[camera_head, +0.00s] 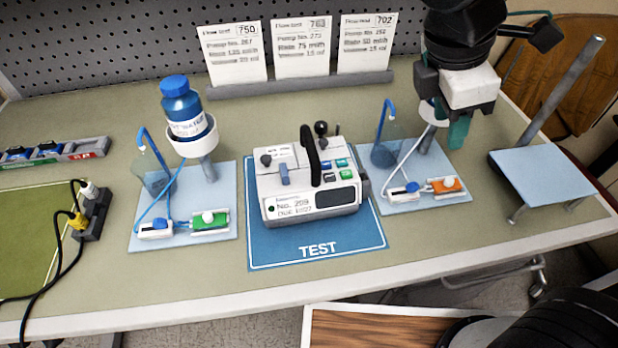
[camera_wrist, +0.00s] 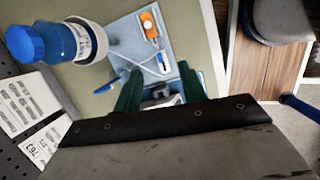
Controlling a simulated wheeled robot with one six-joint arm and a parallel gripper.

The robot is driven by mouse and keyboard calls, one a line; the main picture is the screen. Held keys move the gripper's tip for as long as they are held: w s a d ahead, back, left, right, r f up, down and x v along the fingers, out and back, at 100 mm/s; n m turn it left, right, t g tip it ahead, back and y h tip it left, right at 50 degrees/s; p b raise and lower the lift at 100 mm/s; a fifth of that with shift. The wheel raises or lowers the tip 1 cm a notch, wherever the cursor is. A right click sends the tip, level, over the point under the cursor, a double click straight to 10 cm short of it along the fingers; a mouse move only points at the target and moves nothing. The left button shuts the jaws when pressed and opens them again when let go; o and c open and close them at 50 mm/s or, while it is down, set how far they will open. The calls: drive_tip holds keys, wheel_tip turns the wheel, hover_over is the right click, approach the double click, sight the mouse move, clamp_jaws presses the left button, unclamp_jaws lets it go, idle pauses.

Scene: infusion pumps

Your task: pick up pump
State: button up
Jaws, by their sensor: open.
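The pump (camera_head: 308,188), a white box marked No. 209 with a black upright handle, knobs and a dark screen, stands on the blue TEST mat (camera_head: 265,250) in the middle of the table. My gripper (camera_head: 459,133) is to its right and higher, over the right-hand station, apart from the pump. Its green fingers (camera_wrist: 160,86) are spread in the wrist view with nothing clearly held. A small grey and black thing shows between them; I cannot tell what it is.
The left station (camera_head: 140,240) has a blue-capped bottle (camera_head: 183,108) and a green connector. The right station (camera_head: 385,207) has an orange connector (camera_head: 446,186); its bottle (camera_wrist: 50,42) shows in the wrist view. A blue stand (camera_head: 545,175) is far right. Cards (camera_head: 303,48) line the back.

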drive_tip(key=w+a+f+n+t+h, duration=0.1)
drive_tip(key=w+a+f+n+t, duration=0.1)
drive_tip(key=a+n, duration=1.05)
drive_tip(key=n+t, duration=0.2)
drive_tip(key=n, duration=0.7)
approach(307, 141)
wheel_tip(307, 141, down, 3)
drive_tip(key=w, duration=0.1)
drive_tip(key=shift+m, duration=0.25)
drive_tip(key=x, duration=0.5)
drive_tip(key=d+x, duration=0.1)
drive_tip(key=x, duration=0.2)
drive_tip(key=shift+r, duration=0.3)
clamp_jaws()
drive_tip(key=shift+w+r, duration=0.1)
